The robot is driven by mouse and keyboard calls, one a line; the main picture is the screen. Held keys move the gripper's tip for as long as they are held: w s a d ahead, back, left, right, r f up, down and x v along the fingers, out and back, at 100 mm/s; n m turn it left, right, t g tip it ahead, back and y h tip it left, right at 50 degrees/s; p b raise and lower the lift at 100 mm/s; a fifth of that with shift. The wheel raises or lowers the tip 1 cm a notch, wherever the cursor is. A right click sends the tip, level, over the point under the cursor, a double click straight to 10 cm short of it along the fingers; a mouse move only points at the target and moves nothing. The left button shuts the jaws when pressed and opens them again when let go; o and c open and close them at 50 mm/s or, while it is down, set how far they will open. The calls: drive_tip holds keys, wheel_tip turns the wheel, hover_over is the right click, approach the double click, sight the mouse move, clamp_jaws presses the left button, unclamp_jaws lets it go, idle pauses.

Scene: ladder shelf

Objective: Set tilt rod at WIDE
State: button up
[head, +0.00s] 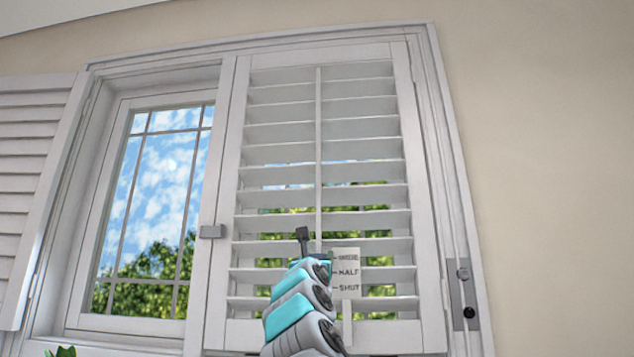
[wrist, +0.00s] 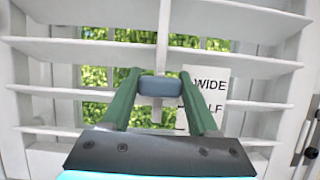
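The white tilt rod (head: 318,140) runs down the middle of the right shutter panel, and it also shows in the wrist view (wrist: 164,35). A blue-grey grip block (wrist: 160,86) on the rod sits between the green fingers of my gripper (wrist: 161,76), which appear to touch it on both sides. In the wrist view the block is about level with the word WIDE on the label card (wrist: 208,88). In the head view the card (head: 345,271) reads WIDE, HALF, SHUT from top to bottom. My gripper (head: 303,240) and arm hide the block there.
The slats (head: 280,152) stand tilted with gaps, and greenery shows through the lower ones. A glazed window (head: 160,200) and another louvred shutter (head: 30,150) are at left. A latch (head: 463,290) is on the right frame. Bare wall (head: 540,150) lies to the right.

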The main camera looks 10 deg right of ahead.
drive_tip(key=o, duration=0.4)
drive_tip(key=shift+d, duration=0.1)
drive_tip(key=shift+o, duration=0.2)
drive_tip(key=b+v, duration=0.5)
drive_tip(key=v, duration=0.2)
drive_tip(key=shift+s, duration=0.1)
idle(0.8)
